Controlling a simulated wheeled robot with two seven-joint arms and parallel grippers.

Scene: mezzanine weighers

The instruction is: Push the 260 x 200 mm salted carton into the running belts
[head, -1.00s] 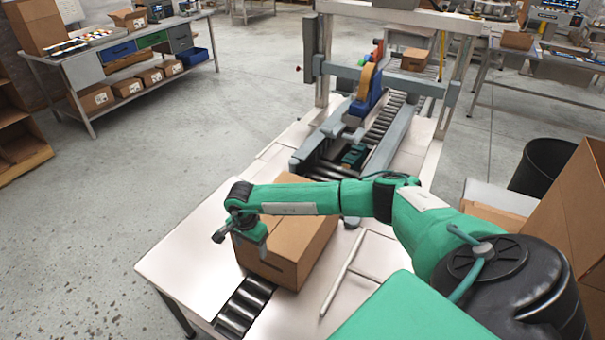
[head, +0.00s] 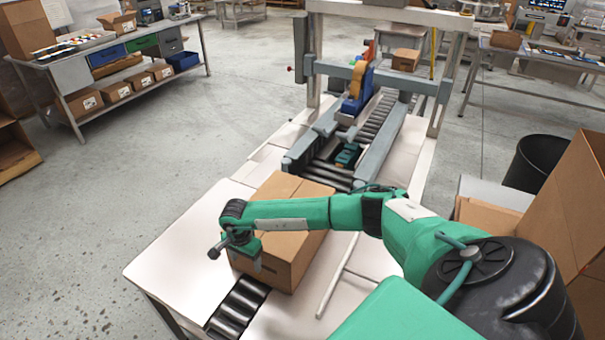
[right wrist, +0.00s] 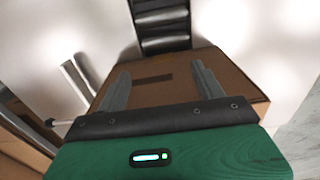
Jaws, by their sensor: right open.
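The brown carton (head: 287,245) sits upright on the roller lane (head: 238,302), short of the taping machine with its blue and tan tape head (head: 357,88). Grey side rails (head: 379,148) flank the machine's rollers; belts are hard to make out. My right gripper (head: 238,250) is at the carton's near left side, partly hidden by its own wrist. In the right wrist view the right gripper (right wrist: 160,85) is open, its two fingers apart over the carton (right wrist: 155,78). Contact cannot be told for certain. My left gripper is in neither view.
A pale rod (head: 335,288) lies on the white table (head: 180,255) right of the carton. A smaller carton (head: 405,60) stands beyond the machine. A black bin (head: 537,163) and a large open carton (head: 575,205) are at the right.

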